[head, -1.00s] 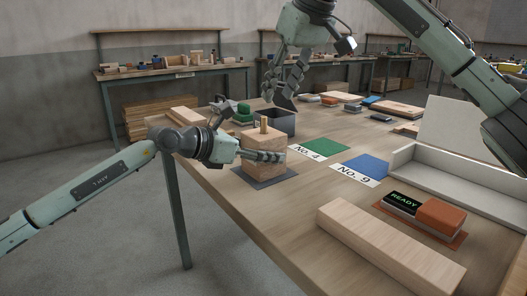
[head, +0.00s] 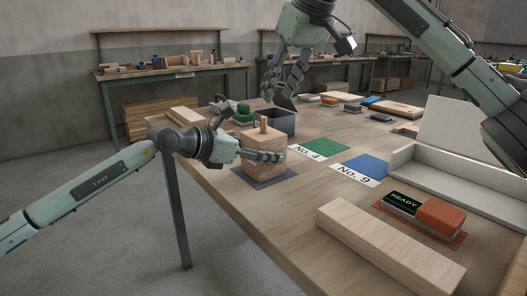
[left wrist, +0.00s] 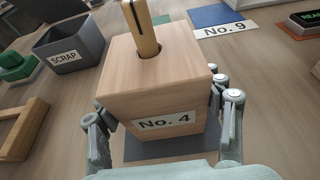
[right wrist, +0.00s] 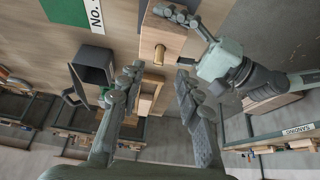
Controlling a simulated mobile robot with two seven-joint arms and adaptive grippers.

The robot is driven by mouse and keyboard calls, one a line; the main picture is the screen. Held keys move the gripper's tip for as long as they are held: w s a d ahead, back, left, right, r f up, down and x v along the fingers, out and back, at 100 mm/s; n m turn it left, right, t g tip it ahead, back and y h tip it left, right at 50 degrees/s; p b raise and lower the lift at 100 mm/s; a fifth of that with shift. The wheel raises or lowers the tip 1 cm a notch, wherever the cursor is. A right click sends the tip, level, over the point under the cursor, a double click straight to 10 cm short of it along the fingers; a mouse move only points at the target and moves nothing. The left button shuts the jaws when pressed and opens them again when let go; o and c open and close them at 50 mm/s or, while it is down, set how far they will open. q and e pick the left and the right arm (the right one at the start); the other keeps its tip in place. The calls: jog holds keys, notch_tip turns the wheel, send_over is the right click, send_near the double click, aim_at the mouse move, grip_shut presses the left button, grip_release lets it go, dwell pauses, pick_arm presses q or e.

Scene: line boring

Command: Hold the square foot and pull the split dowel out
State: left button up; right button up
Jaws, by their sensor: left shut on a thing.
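The square foot (head: 264,155) is a pale wooden block standing on a dark grey mat (head: 265,177); in the left wrist view (left wrist: 155,90) it bears a "No. 4" label. The split dowel (left wrist: 142,28) stands upright in the hole in its top, with a dark slit along it. It also shows in the right wrist view (right wrist: 159,53). My left gripper (head: 275,156) is shut on the block, with fingers on both sides of it. My right gripper (head: 285,98) is open and empty, above and behind the block; its fingers are spread apart in its own view (right wrist: 155,85).
A dark grey SCRAP bin (left wrist: 68,45) stands behind the block. Green (head: 327,146) and blue (head: 367,166) mats lie to the right, with No. 4 and No. 9 cards. A READY display (head: 403,201), a long timber (head: 390,248) and a white tray (head: 460,182) take up the right side.

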aim_at(263, 117)
jog(key=shift+c, duration=0.2)
jog(key=shift+w+a+f, duration=0.5)
jog(key=shift+w+f, duration=0.15)
jog(key=shift+w, duration=0.05)
jog(key=shift+x, duration=3.85)
jog(key=shift+w+a+r+t, duration=0.1)
jog(key=shift+w+t, duration=0.05)
jog(key=shift+t, duration=0.15)
grip_shut()
jog(key=shift+r, duration=0.3)
jog(key=shift+r, duration=0.7)
